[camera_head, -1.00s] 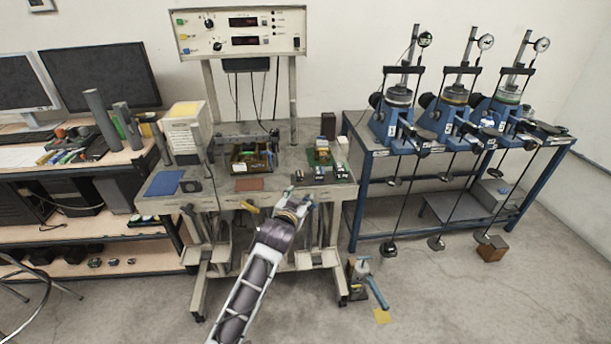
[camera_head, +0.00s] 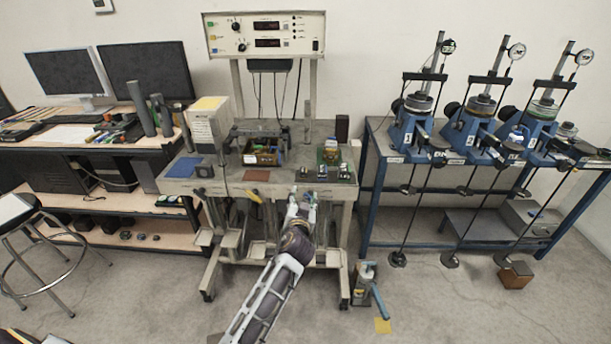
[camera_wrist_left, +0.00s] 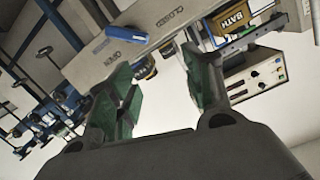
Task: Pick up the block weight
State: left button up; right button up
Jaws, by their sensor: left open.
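I cannot tell for certain which object is the block weight. A brown block (camera_head: 515,275) rests on the floor below the right-hand lever frame. A dark upright block (camera_head: 342,128) stands at the back right of the grey bench. Small dark pieces (camera_head: 322,174) lie near the bench's front right edge. My left gripper (camera_head: 304,198) is at the bench's front edge, close to those small pieces. In the left wrist view its green-padded fingers (camera_wrist_left: 165,92) are apart with nothing between them. My right gripper is not in view.
The grey bench (camera_head: 225,184) carries a tray of parts (camera_head: 262,153) and a control panel (camera_head: 265,35). Blue lever frames (camera_head: 480,135) stand on a blue-legged table at right. A stool (camera_head: 40,240) stands at left.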

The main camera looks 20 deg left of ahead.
pick_arm(q)
jog(key=r+n, duration=0.1)
jog(key=n, duration=0.2)
jog(key=shift+d+r+t, duration=0.1)
jog(key=shift+r+t, duration=0.25)
jog(key=shift+t, duration=0.05)
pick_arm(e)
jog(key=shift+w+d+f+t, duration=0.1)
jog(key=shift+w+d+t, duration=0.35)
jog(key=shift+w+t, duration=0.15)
pick_arm(q)
jog(key=shift+n, duration=0.3)
